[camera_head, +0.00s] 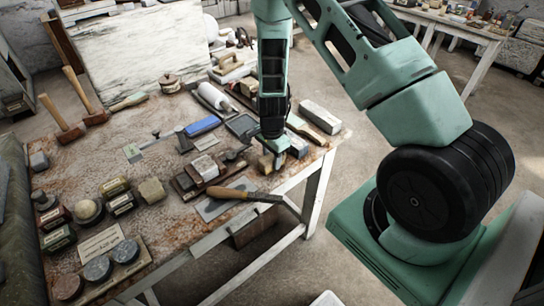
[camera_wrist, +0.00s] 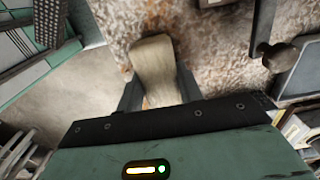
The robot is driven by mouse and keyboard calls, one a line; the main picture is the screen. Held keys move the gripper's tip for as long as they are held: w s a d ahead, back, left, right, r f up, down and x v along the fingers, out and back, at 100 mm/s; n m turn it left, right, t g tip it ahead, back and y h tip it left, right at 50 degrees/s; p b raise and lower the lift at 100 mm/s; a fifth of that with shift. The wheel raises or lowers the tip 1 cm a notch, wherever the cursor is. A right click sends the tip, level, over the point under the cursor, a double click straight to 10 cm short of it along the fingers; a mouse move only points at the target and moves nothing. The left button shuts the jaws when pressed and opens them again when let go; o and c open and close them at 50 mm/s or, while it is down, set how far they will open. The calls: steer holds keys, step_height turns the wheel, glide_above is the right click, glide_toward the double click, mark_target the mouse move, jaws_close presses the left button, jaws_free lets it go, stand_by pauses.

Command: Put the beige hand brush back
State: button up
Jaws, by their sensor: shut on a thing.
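The beige hand brush (camera_wrist: 154,66) is between the two fingers of my gripper (camera_wrist: 158,92) in the wrist view, its rounded end pointing away from the palm. My gripper is shut on it. In the head view my gripper (camera_head: 275,150) points down over the right end of the worktable (camera_head: 150,120), close to its edge. The brush is mostly hidden there by the gripper and the things around it. I cannot tell whether it touches the tabletop.
Right of my gripper lie a wooden-handled brush (camera_head: 312,130) and a pale block (camera_head: 320,117). A trowel (camera_head: 235,198) lies at the front edge. Open rusty tabletop shows at centre left.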

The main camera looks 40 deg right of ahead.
steer(key=shift+f, duration=0.15)
steer(key=o, duration=0.9)
